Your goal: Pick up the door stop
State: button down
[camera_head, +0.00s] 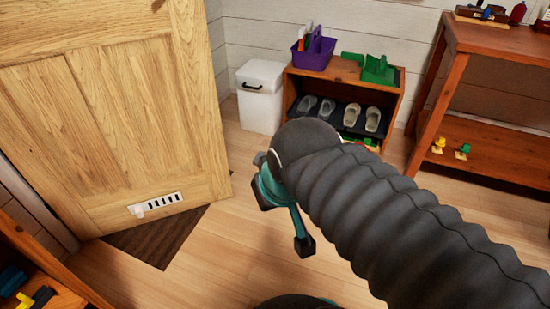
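I cannot pick out the door stop with certainty. A small white piece (138,210) shows at the left end of a slotted plate low on the wooden door (90,110), but I cannot tell what it is. My gripper (286,220) is teal with dark tips and hangs over the floor in the middle, right of the door. My own thick black arm hides much of it and the floor behind. One dark fingertip is clear, but the gap between the fingers is not.
A dark mat (155,237) lies under the door's edge. A white bin (260,95) and a shoe rack (290,90) with a purple caddy (314,50) stand behind. A wooden table (500,40) is at right, with small yellow and green pieces on its lower shelf. The left-centre floor is clear.

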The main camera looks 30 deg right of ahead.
aim_at(256, 160)
jog(key=i, duration=0.4)
jog(key=z, duration=0.05)
jog(key=k, duration=0.65)
jog(key=u, duration=0.8)
jog(key=i, duration=0.95)
jog(key=z, duration=0.7)
